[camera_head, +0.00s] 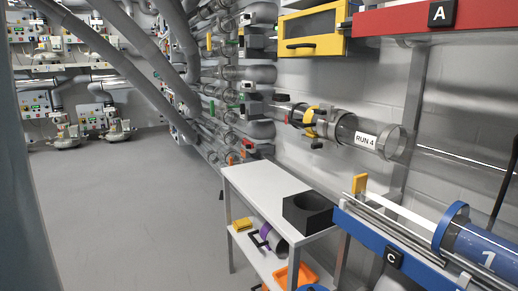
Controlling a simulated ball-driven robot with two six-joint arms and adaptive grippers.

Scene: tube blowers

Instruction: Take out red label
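No loose red label can be made out. A red beam (400,18) with a black "A" plate (442,13) runs along the top right. Below it, a white "RUN 4" label (366,139) sits on a clear tube (393,142) on the wall. Neither of my grippers shows in the head view.
A white cart (262,180) stands at centre right, with a black block with a round hole (307,212) on top. Its lower shelf holds orange, purple and yellow items. A blue rail (375,236) marked "C" and a blue canister (484,243) are lower right. Grey floor (130,215) is clear at left.

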